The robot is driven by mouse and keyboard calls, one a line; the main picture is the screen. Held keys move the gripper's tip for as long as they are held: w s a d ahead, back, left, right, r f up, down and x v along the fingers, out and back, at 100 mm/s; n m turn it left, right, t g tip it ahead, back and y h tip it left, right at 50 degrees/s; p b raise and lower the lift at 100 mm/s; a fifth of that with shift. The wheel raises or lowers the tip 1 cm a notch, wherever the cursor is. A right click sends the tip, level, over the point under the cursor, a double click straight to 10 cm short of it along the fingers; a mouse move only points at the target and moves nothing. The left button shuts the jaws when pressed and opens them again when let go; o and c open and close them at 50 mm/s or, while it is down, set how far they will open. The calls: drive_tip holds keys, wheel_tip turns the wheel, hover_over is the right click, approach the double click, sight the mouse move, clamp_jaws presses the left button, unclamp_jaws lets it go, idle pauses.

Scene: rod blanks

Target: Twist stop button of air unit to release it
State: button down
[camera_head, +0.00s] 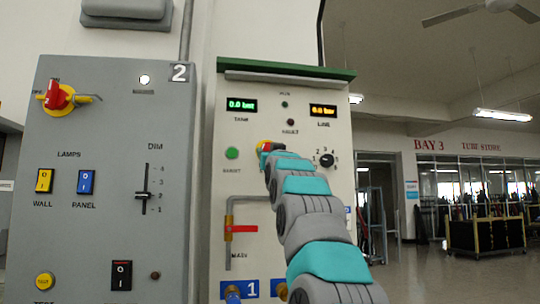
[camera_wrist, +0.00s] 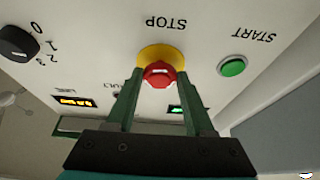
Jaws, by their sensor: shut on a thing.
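The air unit (camera_head: 237,110) is a cream panel with a green top edge. Its stop button (camera_wrist: 159,74) is red on a yellow ring, below the STOP label in the upside-down wrist view. In the head view my arm mostly covers the button, and a bit of yellow and red shows at its tip. My gripper (camera_wrist: 157,78) is shut on the red button, with a green finger on each side of it. The fingertips sit close to the panel face.
The green start button (camera_wrist: 232,66) is beside the stop button. A numbered black dial (camera_head: 327,160) is to the right. A red-handled valve (camera_head: 243,229) on a grey pipe is below. A grey panel marked 2 (camera_head: 115,125) stands at left. Open floor lies at right.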

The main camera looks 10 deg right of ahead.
drive_tip(key=shift+a+m+h, duration=0.1)
drive_tip(key=shift+m+h, duration=0.3)
drive_tip(key=shift+m, duration=0.4)
drive_tip(key=shift+a, duration=0.1)
drive_tip(key=shift+r+m, duration=0.1)
drive_tip(key=shift+m, duration=0.3)
drive_tip(key=shift+h, duration=0.4)
drive_tip(key=shift+w+m, duration=0.1)
drive_tip(key=shift+m, duration=0.3)
drive_tip(key=shift+a+m+g+h+p, duration=0.15)
drive_tip(key=shift+m+h+p, duration=0.3)
drive_tip(key=shift+m, duration=0.5)
drive_tip(key=shift+d+m+g+h+p, duration=0.15)
drive_tip(key=shift+m+h+p, duration=0.25)
drive_tip(key=shift+m, duration=0.55)
drive_tip(key=shift+a+m+h, duration=0.1)
drive_tip(key=shift+m+h, duration=0.3)
drive_tip(key=shift+h, duration=0.05)
